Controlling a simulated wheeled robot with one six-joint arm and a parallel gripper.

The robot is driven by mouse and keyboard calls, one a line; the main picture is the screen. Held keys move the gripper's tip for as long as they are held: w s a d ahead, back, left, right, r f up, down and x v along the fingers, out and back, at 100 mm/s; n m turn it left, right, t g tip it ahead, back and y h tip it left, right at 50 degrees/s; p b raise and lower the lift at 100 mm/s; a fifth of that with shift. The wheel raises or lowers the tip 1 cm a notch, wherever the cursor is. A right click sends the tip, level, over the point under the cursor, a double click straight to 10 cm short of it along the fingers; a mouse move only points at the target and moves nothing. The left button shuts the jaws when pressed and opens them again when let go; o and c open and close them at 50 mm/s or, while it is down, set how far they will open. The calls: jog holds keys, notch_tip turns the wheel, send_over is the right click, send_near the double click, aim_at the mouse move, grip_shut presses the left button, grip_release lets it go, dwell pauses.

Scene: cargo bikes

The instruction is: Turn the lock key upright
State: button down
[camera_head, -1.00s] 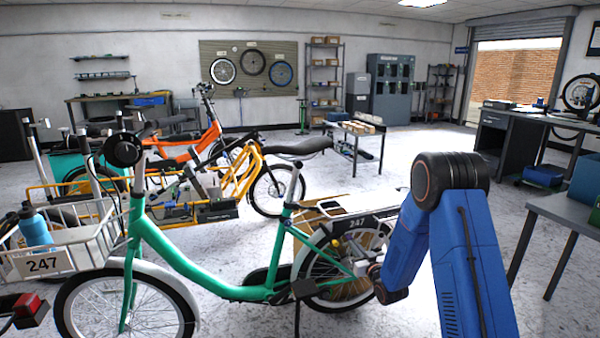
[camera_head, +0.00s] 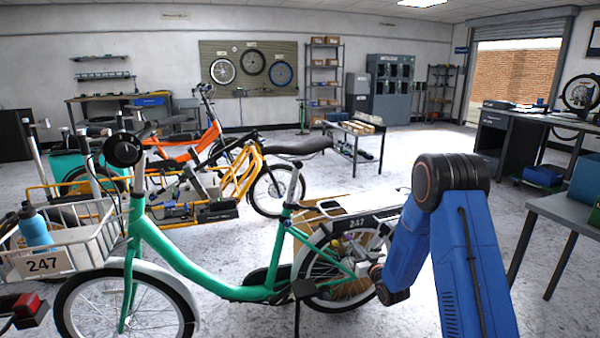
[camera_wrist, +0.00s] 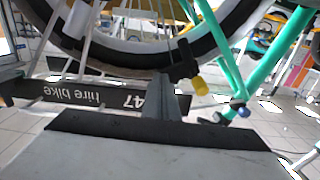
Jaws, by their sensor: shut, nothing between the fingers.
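In the wrist view, which is upside down, a black lock body (camera_wrist: 182,60) sits by the rear tyre of the green bike (camera_head: 205,270). A small yellow key (camera_wrist: 198,85) sticks out from it, slightly tilted in the picture. My gripper (camera_wrist: 167,92) is shut and empty. Its tip is just beside the key, left of it in the picture; I cannot tell whether they touch.
The rear rack (camera_head: 345,222) with its 247 plate is close to my gripper, as are the wheel spokes and the green frame. A white front basket (camera_head: 85,245) holds a blue bottle (camera_head: 35,230). An orange cargo bike (camera_head: 190,150) stands behind.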

jog(key=shift+v, duration=2.95)
jog(key=w+a+m, duration=0.4)
jog(key=a+m, duration=0.1)
jog(key=m, duration=0.1)
jog(key=shift+w+r, duration=0.25)
jog(key=shift+w, duration=0.1)
jog(key=shift+w+d+r, duration=0.1)
jog(key=shift+d+r, duration=0.1)
jog(key=shift+d, duration=0.05)
jog(key=shift+w+d+f, duration=0.15)
jog(key=shift+d+f, duration=0.05)
jog(key=shift+d, duration=0.2)
jog(key=shift+w+d+f, duration=0.1)
jog(key=shift+d+f, duration=0.15)
jog(key=shift+d, duration=0.2)
jog(key=shift+f, duration=0.15)
jog(key=shift+f, duration=0.3)
